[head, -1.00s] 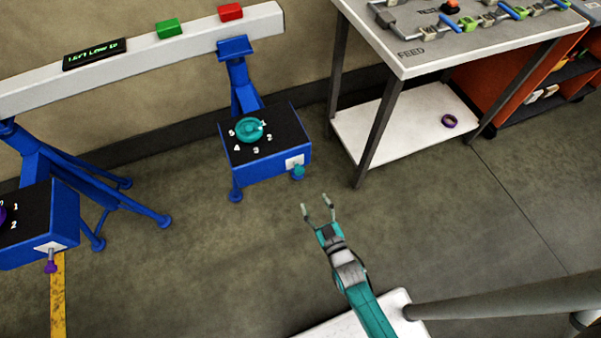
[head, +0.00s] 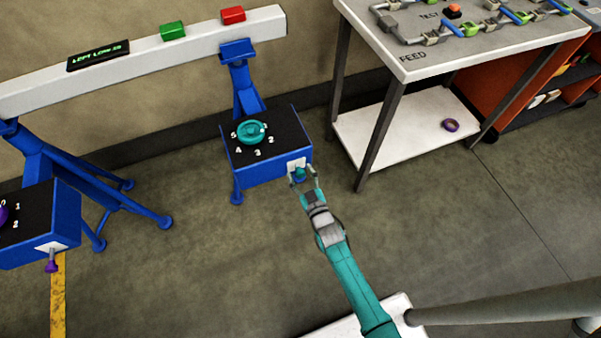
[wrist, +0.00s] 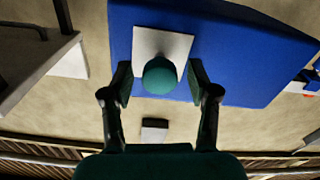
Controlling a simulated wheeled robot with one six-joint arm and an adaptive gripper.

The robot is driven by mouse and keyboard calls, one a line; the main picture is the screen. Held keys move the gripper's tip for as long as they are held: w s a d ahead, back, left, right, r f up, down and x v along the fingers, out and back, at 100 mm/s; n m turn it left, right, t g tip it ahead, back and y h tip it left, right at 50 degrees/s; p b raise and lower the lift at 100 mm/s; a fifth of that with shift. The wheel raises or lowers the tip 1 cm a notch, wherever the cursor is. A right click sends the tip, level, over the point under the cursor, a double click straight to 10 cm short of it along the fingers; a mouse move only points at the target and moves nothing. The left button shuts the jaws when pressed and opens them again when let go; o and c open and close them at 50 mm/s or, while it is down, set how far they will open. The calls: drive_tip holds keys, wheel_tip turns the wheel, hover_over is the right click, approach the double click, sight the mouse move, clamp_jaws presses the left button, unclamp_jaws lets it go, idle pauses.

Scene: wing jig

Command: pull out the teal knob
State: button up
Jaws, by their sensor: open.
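The teal knob (head: 299,175) sticks out from a white plate (head: 297,163) on the front of a blue box (head: 262,168). In the wrist view the knob (wrist: 160,76) is a round teal ball in front of the plate. My gripper (head: 303,174) is open, with one finger on each side of the knob. In the wrist view its fingertips (wrist: 159,82) flank the knob, with a visible gap on both sides. A teal dial (head: 251,132) with numbers around it sits on the box's black top.
A second blue box (head: 40,240) with a purple knob (head: 52,266) stands at the left. A white beam (head: 130,70) carries a display, a green block and a red block. A table (head: 440,50) stands at the right. The floor between is clear.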

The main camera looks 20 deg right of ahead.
sight(301, 176)
drive_tip(key=shift+w, duration=0.3)
clamp_jaws()
drive_tip(key=shift+s, duration=1.75)
unclamp_jaws()
drive_tip(key=shift+s, duration=0.15)
drive_tip(key=s, duration=1.1)
drive_tip(key=shift+s, duration=0.4)
